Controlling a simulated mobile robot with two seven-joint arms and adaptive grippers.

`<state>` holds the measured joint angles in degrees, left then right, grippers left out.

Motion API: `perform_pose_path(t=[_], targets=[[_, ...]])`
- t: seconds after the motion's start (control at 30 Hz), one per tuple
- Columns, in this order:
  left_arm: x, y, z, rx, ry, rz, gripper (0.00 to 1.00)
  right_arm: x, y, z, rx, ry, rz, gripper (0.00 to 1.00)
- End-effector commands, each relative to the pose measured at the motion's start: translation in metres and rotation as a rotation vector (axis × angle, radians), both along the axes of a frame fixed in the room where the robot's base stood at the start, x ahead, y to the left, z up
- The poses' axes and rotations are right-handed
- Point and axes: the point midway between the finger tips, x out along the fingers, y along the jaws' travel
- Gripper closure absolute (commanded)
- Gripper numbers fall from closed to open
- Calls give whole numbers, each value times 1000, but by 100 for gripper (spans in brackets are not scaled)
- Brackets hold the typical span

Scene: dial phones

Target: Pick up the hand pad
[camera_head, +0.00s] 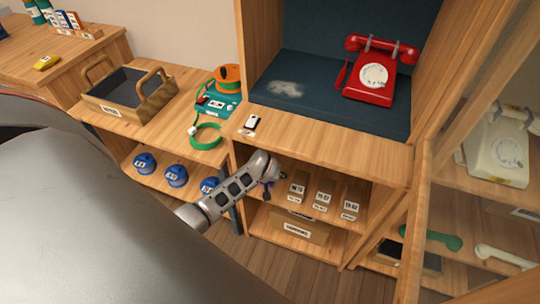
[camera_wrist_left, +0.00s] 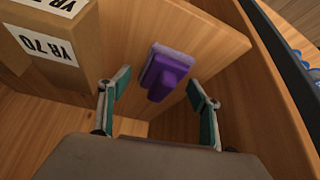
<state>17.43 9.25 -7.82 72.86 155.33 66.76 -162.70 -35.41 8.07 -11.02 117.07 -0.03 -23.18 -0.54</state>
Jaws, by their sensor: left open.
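The hand pad (camera_wrist_left: 166,70) is purple, a flat pale-edged block with a raised darker grip. In the left wrist view it lies against a wooden panel, ahead of my left gripper (camera_wrist_left: 158,84). The gripper's two fingers are spread apart, one to each side of the pad as seen, with nothing held. I cannot tell how far the pad is from the fingertips. In the head view my left gripper (camera_head: 268,179) is at the left end of the open shelf below the counter, and the pad is not clearly seen there. My right gripper is not in view.
Labelled cardboard boxes (camera_head: 322,198) stand on the shelf to the right; one box (camera_wrist_left: 45,50) shows close at left in the wrist view. A red dial phone (camera_head: 374,73) sits in the booth above. Blue spools (camera_head: 176,176) sit on the left shelf. Wooden panels closely bound the gripper.

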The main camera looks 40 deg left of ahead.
Motion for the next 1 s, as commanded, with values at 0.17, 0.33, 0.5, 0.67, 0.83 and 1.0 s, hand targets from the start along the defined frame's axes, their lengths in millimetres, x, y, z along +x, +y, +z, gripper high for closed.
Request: perform_pose_path(t=[0.17, 0.33, 0.5, 0.67, 0.83, 1.0], targets=[[1, 0, 2, 0, -3, 0, 42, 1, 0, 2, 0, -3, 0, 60], [1, 0, 2, 0, -2, 0, 79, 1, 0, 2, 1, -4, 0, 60], [1, 0, 2, 0, -3, 0, 82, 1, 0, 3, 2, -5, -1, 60], [1, 0, 3, 0, -3, 0, 82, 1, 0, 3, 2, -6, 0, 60], [-2, -2, 9, 0, -2, 0, 82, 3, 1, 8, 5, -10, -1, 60], [-23, -11, 10, 1, -3, -1, 82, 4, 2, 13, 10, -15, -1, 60]])
